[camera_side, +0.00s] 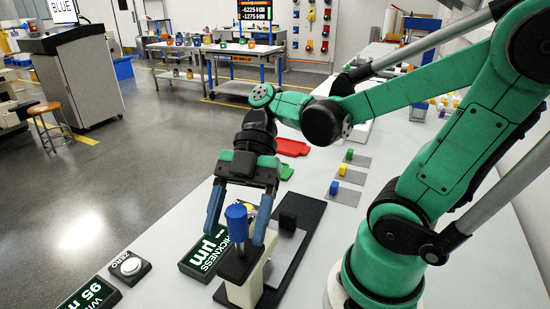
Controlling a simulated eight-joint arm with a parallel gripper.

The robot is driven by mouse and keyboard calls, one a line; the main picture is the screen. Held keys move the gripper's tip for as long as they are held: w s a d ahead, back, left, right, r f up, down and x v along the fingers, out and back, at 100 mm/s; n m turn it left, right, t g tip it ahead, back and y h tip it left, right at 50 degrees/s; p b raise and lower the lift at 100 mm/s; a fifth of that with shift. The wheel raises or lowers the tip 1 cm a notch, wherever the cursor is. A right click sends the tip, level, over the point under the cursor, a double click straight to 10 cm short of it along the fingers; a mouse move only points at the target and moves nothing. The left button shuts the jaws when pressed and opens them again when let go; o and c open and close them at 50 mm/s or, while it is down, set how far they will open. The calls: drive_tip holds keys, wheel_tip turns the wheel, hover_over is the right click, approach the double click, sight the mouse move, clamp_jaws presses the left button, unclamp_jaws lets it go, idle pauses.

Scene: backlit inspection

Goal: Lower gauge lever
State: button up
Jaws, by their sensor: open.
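The gauge stands on a black base at the front of the white bench, with a cream body (246,291) and a black top. A blue cylindrical knob (236,222) stands upright on it, and I take this to be the gauge lever's handle. My gripper (235,238) points down over the gauge with its two blue-grey fingers open. The knob appears between the fingers, with gaps showing on both sides. I cannot tell whether either finger touches it. Part of a yellow thing (250,208) shows behind the knob; most of it is hidden.
A black block (287,220) stands on the gauge base behind. A thickness display (205,257) and a ZERO button (130,266) lie to the left. Red (293,147) and green (286,172) trays lie beyond.

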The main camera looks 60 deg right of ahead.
wheel_tip(320, 180, up, 9)
drive_tip(key=d, duration=0.2)
drive_tip(key=shift+w+d, duration=0.15)
drive_tip(key=shift+w, duration=0.05)
drive_tip(key=shift+a+f+h, duration=0.1)
drive_tip(key=shift+a+h, duration=0.1)
drive_tip(key=shift+h, duration=0.1)
drive_tip(key=c, duration=0.6)
drive_tip(key=a+h, duration=0.1)
drive_tip(key=h, duration=0.1)
drive_tip(key=a+g+h, duration=0.1)
drive_tip(key=a+h, duration=0.1)
drive_tip(key=s+a+g+h, duration=0.1)
drive_tip(key=a+h, duration=0.1)
drive_tip(key=shift+s+f+h, duration=0.1)
drive_tip(key=shift+f+h, duration=0.15)
drive_tip(key=shift+h, duration=0.15)
clamp_jaws()
drive_tip(key=s+a+r+t+h, duration=0.1)
drive_tip(key=a+r+t+h, duration=0.25)
drive_tip(key=a+h, duration=0.25)
drive_tip(key=w+d+f+t, duration=0.1)
drive_tip(key=d+f, duration=0.5)
drive_tip(key=f, duration=0.4)
drive_tip(key=shift+f, duration=0.15)
